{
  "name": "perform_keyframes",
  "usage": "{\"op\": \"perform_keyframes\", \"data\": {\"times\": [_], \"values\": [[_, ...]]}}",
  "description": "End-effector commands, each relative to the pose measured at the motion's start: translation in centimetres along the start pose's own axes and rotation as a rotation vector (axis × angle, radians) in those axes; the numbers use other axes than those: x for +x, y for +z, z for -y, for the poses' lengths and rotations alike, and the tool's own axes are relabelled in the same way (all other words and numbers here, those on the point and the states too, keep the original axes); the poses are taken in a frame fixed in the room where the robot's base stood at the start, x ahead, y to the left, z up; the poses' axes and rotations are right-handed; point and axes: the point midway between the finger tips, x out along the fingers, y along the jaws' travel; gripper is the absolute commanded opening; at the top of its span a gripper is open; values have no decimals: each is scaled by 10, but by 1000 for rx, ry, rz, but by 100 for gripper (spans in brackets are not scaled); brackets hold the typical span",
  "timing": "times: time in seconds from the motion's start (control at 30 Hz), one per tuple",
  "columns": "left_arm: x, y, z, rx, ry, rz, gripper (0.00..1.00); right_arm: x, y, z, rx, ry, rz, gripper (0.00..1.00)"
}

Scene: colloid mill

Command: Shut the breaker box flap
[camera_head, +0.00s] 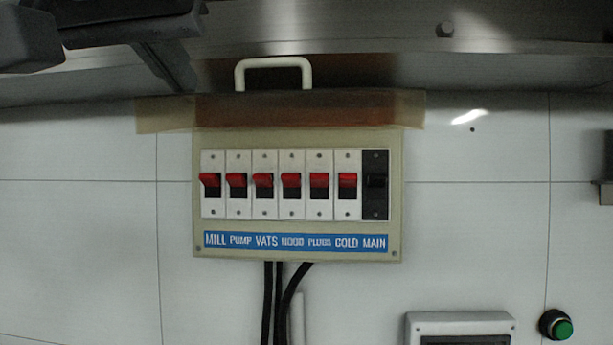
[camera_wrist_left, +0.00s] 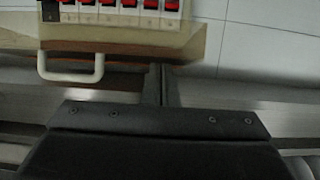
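The breaker box (camera_head: 298,222) is a beige panel on the wall, with a row of red switches, a black one at the right and a blue label strip. Its brownish flap (camera_head: 330,108) is open, raised and sticking out from the top edge. The flap's white handle (camera_head: 273,65) stands above it. In the left wrist view, the box (camera_wrist_left: 130,36), flap (camera_wrist_left: 125,48) and handle (camera_wrist_left: 72,75) appear upside down. My left gripper (camera_head: 178,78) is up and left of the handle, apart from it. Its fingers (camera_wrist_left: 168,85) look together, with nothing between them. My right gripper is out of view.
A metal ledge (camera_head: 510,60) runs across above the box. Black cables (camera_head: 273,300) hang below it. A grey-framed panel (camera_head: 460,322) and a green button (camera_head: 557,325) are at lower right. The tiled wall (camera_head: 80,240) left of the box is clear.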

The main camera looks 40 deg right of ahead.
Motion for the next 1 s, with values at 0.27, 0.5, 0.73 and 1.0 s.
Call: {"op": "perform_keyframes", "data": {"times": [0.27,0.5,0.73,1.0], "values": [[6,16,0,0,0,1,0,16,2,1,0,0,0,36],[10,27,0,0,0,0,0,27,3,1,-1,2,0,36],[14,38,0,0,0,0,0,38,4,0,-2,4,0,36],[12,42,0,0,0,-1,0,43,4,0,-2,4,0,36]]}}
